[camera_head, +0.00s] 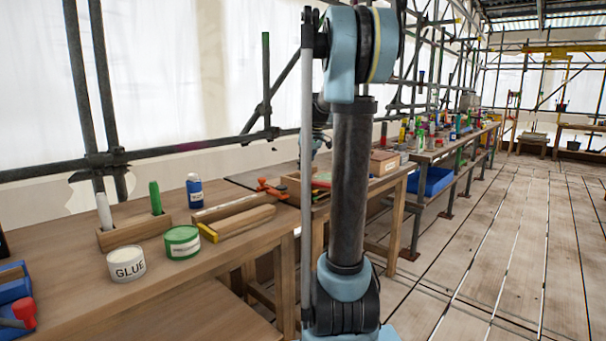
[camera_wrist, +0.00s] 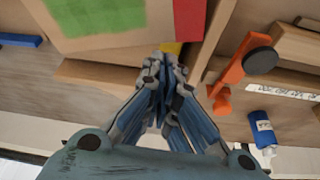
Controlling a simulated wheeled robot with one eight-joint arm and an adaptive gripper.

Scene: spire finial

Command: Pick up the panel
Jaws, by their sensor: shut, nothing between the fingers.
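A flat tan board with a green patch (camera_wrist: 100,22), a red part (camera_wrist: 189,18) and a yellow bit at its corner fills the top left of the wrist view; it appears to be the panel, though its far part is cut off by the frame. My gripper (camera_wrist: 168,68) is shut and empty, its fingertips just below the board's near edge in the picture. I cannot tell whether they touch anything. In the head view my arm hides most of the gripper and the board; a small red and green piece (camera_head: 321,180) shows beside the arm.
The left bench bears a glue tub (camera_head: 126,264), a green tub (camera_head: 182,243) and wooden blocks (camera_head: 238,215). A blue bin (camera_head: 433,181) sits under the far bench. The plank floor at right is clear.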

